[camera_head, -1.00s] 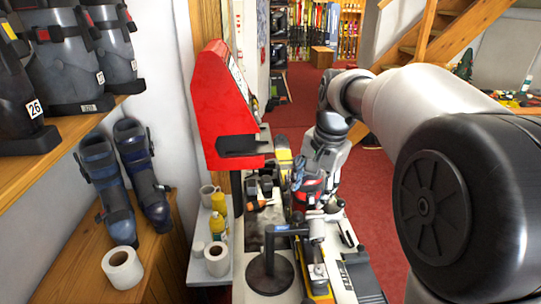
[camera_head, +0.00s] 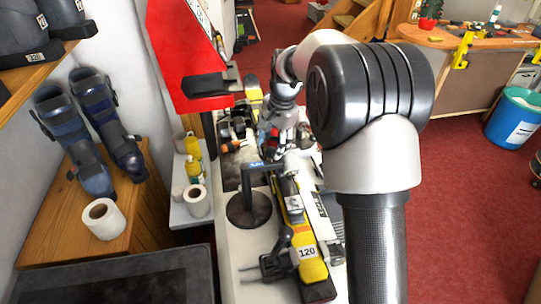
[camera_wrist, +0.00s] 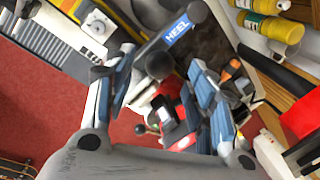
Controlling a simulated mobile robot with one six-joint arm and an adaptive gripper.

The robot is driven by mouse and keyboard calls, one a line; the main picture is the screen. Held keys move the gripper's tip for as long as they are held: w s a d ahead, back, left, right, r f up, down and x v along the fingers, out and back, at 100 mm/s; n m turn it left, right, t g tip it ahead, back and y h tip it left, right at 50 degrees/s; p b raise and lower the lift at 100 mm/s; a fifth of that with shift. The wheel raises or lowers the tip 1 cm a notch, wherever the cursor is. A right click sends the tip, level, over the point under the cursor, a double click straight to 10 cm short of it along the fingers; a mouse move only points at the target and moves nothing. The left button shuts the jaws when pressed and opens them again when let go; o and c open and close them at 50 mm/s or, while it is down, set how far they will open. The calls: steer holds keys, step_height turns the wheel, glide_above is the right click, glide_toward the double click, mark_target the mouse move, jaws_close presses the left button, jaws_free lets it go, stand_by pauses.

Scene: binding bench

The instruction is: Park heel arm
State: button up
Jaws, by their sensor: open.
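The heel arm (camera_head: 262,167) is a dark bar with a blue label, on a post with a round black base (camera_head: 248,211) on the bench. In the wrist view the bar (camera_wrist: 150,58) shows its HEEL label and a black ball-shaped knob (camera_wrist: 160,66). My gripper (camera_wrist: 158,82) is open, and the bar's lower end appears close to the left finger. I cannot tell whether they touch. In the head view my gripper (camera_head: 281,142) is just behind the bar, partly hidden. A yellow ski (camera_head: 305,262) tagged 120 lies along the bench beside the base.
A red machine (camera_head: 185,50) stands behind the bench at left. Yellow bottles (camera_head: 194,170) and a paper roll (camera_head: 197,200) stand left of the heel arm. Blue boots (camera_head: 85,130) sit on a wooden shelf. Red floor (camera_head: 455,200) is open at right.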

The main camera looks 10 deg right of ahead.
mark_target(271, 149)
steer(key=f, duration=0.3)
steer(key=w+f, duration=0.1)
steer(key=f, duration=0.1)
steer(key=shift+a+b, duration=0.25)
steer(key=shift+b, duration=0.15)
steer(key=shift+s, duration=0.1)
steer(key=shift+c, duration=0.5)
jaws_close()
